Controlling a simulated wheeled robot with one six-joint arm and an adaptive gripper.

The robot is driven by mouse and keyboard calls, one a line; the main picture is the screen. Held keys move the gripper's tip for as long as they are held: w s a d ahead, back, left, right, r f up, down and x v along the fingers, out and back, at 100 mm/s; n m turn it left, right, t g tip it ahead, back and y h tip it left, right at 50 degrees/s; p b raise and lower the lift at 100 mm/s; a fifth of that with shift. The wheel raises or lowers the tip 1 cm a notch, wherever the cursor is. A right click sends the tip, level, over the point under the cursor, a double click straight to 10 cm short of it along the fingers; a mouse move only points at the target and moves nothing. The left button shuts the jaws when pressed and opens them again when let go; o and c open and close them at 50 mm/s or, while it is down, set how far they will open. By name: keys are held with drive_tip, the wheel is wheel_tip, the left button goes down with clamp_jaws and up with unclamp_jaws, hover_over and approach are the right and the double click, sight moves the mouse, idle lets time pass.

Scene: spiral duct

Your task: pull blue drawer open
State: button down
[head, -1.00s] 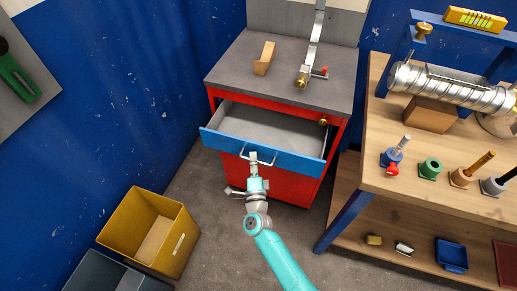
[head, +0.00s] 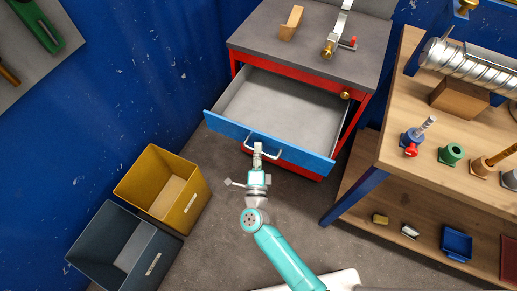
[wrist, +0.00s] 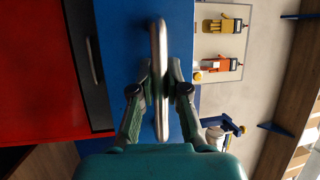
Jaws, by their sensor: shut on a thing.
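The blue drawer (head: 290,150) of the red cabinet (head: 367,103) is pulled well out, and its grey inside looks empty. In the head view my gripper (head: 257,150) is at the silver bar handle (head: 274,151) on the drawer's front. The wrist view shows my gripper (wrist: 160,85) with its two fingers on either side of the handle (wrist: 160,60), shut on it. The blue drawer front (wrist: 120,30) fills the space behind the fingers.
A yellow bin (head: 195,196) and a grey bin (head: 158,246) stand on the floor at left. A wooden workbench (head: 400,140) with fittings and a spiral duct (head: 470,65) is at right. A wooden block (head: 291,24) lies on the cabinet top.

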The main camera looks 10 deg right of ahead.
drive_tip(key=c, duration=1.2)
unclamp_jaws()
drive_tip(key=shift+o, duration=0.2)
drive_tip(key=v, duration=1.2)
drive_tip(key=s+d+r+n+t+y, duration=0.1)
drive_tip(key=s+d+r+n+y, duration=0.3)
drive_tip(key=s+d+n, duration=0.5)
drive_tip(key=s+d+r+n+g, duration=0.2)
drive_tip(key=s+r+n, duration=0.3)
drive_tip(key=s, duration=0.5)
drive_tip(key=s+d+r+n+g, duration=0.2)
drive_tip(key=s+r+n, duration=0.3)
drive_tip(key=s, duration=0.4)
drive_tip(key=shift+s+r+n+g, duration=0.4)
drive_tip(key=shift+r+g, duration=0.15)
drive_tip(key=shift+g, duration=0.25)
